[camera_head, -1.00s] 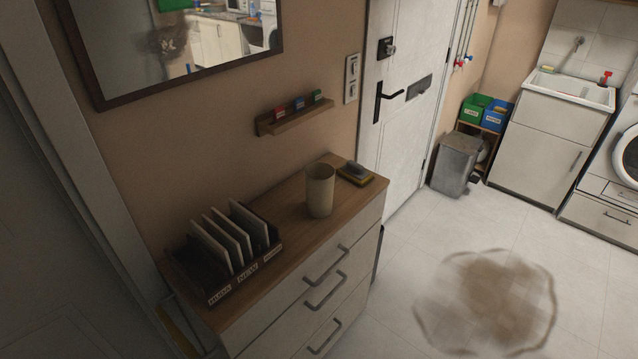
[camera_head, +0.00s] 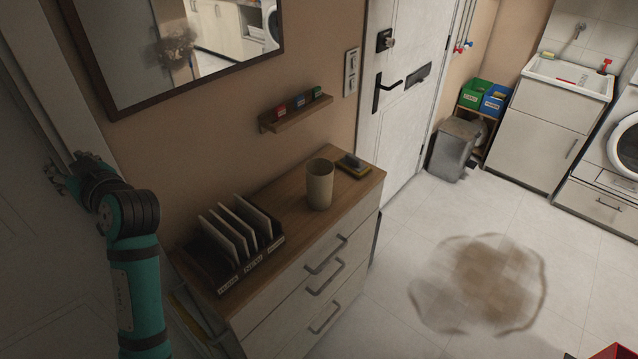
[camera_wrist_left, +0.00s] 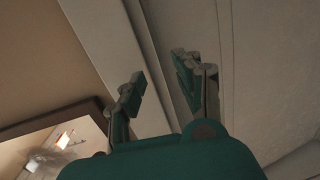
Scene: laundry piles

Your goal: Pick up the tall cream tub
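The tall cream tub (camera_head: 320,185) stands upright on the wooden top of the drawer chest (camera_head: 285,215), right of its middle. My left gripper (camera_head: 62,178) is raised at the left of the head view, beside the wall and well apart from the tub. In the left wrist view its two fingers (camera_wrist_left: 160,90) are spread with nothing between them. The tub does not show in the left wrist view. My right gripper is not in view.
A black file rack (camera_head: 235,245) stands on the chest, left of the tub. A yellow and dark sponge-like item (camera_head: 352,165) lies behind it to the right. A small wall shelf (camera_head: 297,112) and a mirror (camera_head: 180,50) hang above. A brown stain (camera_head: 480,285) marks the floor.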

